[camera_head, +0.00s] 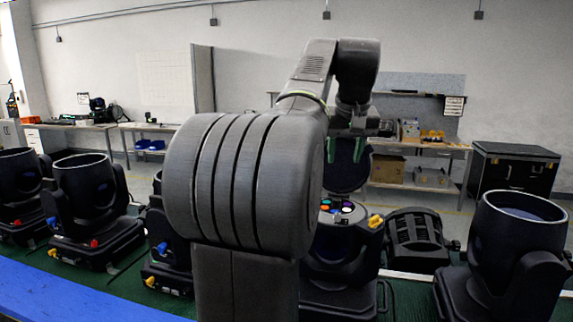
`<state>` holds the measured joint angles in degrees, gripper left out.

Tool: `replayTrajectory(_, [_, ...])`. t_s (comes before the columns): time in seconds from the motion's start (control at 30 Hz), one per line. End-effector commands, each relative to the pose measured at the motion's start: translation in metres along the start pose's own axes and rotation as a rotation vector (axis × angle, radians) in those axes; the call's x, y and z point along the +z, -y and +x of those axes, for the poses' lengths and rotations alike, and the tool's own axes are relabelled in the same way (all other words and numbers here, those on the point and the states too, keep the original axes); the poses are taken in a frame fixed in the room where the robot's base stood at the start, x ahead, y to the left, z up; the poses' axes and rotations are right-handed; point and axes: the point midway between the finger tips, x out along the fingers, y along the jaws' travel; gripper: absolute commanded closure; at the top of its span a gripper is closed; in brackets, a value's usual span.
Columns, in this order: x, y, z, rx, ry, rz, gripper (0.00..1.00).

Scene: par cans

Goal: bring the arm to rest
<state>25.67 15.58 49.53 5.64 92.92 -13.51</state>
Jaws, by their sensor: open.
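My arm rises in the middle of the view, bends over at the top and reaches down behind its large grey shoulder. My gripper (345,150) hangs at its end, with two greenish fingers apart and no object seen between them. Behind and below the fingers is a dark round part of a par can (330,260). This can's top shows several coloured lenses (337,206) and a yellow knob (375,221). My arm hides the can's left side, and I cannot tell the exact gap between fingers and can.
Black par cans stand in a row on a green surface: several at left (88,205) and a large one at right (515,245). A smaller black fixture (416,238) lies between. A blue edge (70,295) runs along the front left. Workbenches and a black case (512,172) stand behind.

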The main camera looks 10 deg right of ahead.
Motion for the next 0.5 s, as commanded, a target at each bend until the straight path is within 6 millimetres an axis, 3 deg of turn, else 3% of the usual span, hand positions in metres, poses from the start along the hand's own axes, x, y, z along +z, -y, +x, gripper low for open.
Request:
replayTrajectory(0.17, [0.000,0.000,0.013,-0.001,0.002,0.000,0.57])
replayTrajectory(0.5, [0.001,0.001,0.077,-0.002,0.005,0.000,0.57])
